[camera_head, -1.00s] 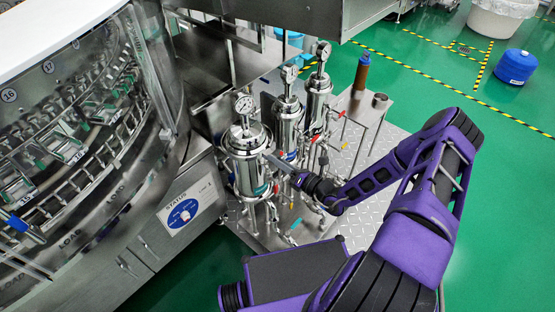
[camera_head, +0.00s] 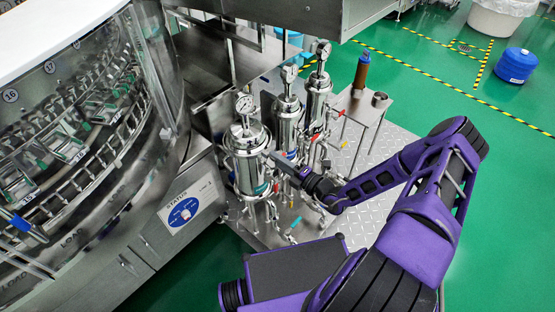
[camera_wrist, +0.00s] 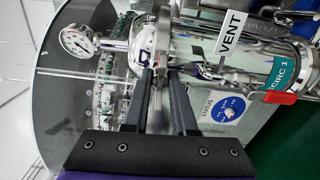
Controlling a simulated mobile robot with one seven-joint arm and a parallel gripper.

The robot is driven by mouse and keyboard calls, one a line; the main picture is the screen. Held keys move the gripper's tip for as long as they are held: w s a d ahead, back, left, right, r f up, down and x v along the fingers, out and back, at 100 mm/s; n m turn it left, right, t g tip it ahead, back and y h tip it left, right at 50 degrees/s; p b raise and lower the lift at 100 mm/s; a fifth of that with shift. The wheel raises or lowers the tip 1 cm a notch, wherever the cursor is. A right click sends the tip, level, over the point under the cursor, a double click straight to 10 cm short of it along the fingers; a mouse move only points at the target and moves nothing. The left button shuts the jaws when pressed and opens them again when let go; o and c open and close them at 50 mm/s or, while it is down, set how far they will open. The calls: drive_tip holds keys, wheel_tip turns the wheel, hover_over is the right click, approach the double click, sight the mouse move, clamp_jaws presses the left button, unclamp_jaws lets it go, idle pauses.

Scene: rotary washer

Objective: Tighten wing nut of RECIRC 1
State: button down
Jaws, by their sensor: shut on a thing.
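The RECIRC 1 filter housing (camera_head: 246,172) is the nearest of the upright steel canisters in the head view, with a pressure gauge on top. In the wrist view it lies sideways, with its teal RECIRC 1 label (camera_wrist: 281,63) and a white VENT tag (camera_wrist: 229,37). My gripper (camera_head: 273,156) reaches the right side of the canister, near its upper clamp. In the wrist view my gripper (camera_wrist: 160,72) has both fingers close around the clamp area below the lid. It is shut on the wing nut, which is mostly hidden between the fingertips.
Two similar canisters (camera_head: 287,122) (camera_head: 318,100) stand just behind, with pipes and valves close to my wrist. The washer carousel (camera_head: 75,130) is at the left, with a status panel (camera_head: 183,212) below it.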

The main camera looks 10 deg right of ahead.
drive_tip(key=shift+f+m, duration=0.1)
drive_tip(key=shift+m, duration=0.3)
drive_tip(key=c, duration=0.9)
unclamp_jaws()
drive_tip(key=shift+c, duration=0.2)
drive_tip(key=v, duration=1.7)
drive_tip(key=shift+s, duration=0.2)
drive_tip(key=shift+d, duration=0.1)
